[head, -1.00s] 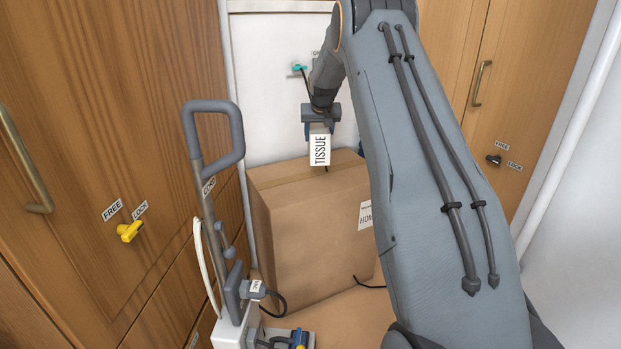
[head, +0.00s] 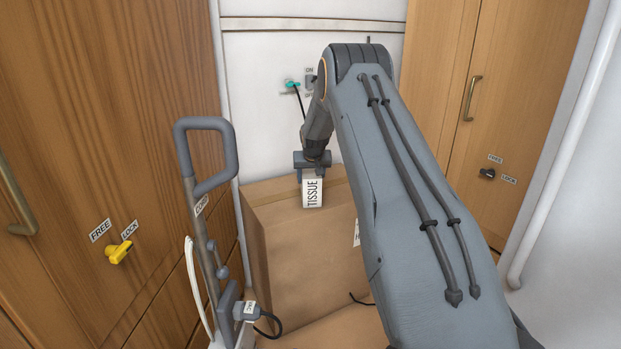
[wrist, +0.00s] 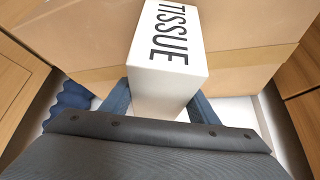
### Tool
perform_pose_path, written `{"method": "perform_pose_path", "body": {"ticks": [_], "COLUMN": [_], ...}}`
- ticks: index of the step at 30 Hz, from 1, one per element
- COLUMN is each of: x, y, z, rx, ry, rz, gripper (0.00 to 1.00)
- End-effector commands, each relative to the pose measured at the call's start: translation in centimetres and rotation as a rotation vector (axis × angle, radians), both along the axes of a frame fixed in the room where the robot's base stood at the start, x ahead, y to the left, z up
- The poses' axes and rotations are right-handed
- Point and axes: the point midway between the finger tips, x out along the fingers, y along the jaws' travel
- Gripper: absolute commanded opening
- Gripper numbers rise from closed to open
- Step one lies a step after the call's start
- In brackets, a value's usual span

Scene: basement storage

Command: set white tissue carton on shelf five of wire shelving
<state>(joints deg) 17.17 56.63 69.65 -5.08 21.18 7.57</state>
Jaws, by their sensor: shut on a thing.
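The white tissue carton (head: 313,193) carries the black word TISSUE and hangs below my gripper (head: 312,172) in the head view. In the wrist view the carton (wrist: 165,55) sits between the two blue-grey fingers of my gripper (wrist: 160,100), which are shut on it. The carton is in front of or over the large brown cardboard box; I cannot tell whether they touch. No wire shelving can be made out in either view.
A large brown cardboard box (head: 295,240) stands ahead, with more cardboard below it. A grey-handled upright machine (head: 207,190) with a cord stands left of it. Wooden cabinets (head: 110,130) line the left, and another cabinet (head: 500,120) is at the right. A white pipe (head: 565,150) runs beside it.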

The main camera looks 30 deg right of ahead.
Motion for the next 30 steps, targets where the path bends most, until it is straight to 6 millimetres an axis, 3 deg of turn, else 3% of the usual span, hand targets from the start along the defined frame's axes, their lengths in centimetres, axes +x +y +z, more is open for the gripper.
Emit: {"method": "perform_pose_path", "body": {"ticks": [8,9,12,22,30], "x": [0.0,0.0,0.0,0.0,-1.5], "y": [0.0,0.0,0.0,0.0,0.6], "z": [-0.1,-0.2,-0.1,0.1,3.0], "rx": [0.0,0.0,0.0,0.0,-0.001], "ry": [-0.001,-0.001,-0.001,-0.001,-0.003], "rz": [0.0,0.0,0.0,0.0,0.0], "gripper": [0.31,0.56,0.73,0.73,0.73]}}
